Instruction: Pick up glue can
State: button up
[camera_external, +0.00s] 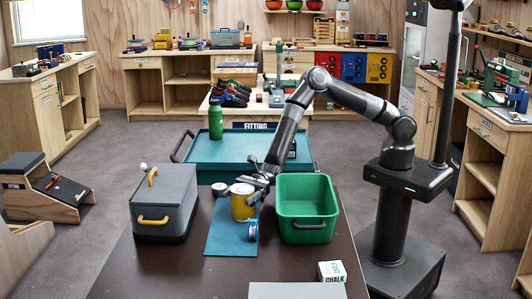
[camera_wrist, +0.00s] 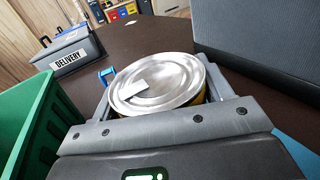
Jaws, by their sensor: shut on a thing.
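The glue can (camera_external: 243,203) is yellow with a silver lid and is over the blue mat (camera_external: 226,240) on the dark table. My gripper (camera_external: 252,187) reaches it from the right and is shut on it. In the wrist view the can's round metal lid (camera_wrist: 158,82) fills the space between the two grey fingers, with a small pale patch on top and a little yellow side below the rim. The can looks roughly upright. I cannot tell whether its base touches the mat.
A green bin (camera_external: 305,229) stands close right of the can, and a grey box with yellow handles (camera_external: 163,206) stands to the left. A small blue and white roll (camera_external: 252,231) lies in front. A chalk box (camera_external: 331,272) is at front right. The front left table is clear.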

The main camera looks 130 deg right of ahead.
jog(key=shift+c, duration=1.1)
jog(key=shift+r, duration=0.1)
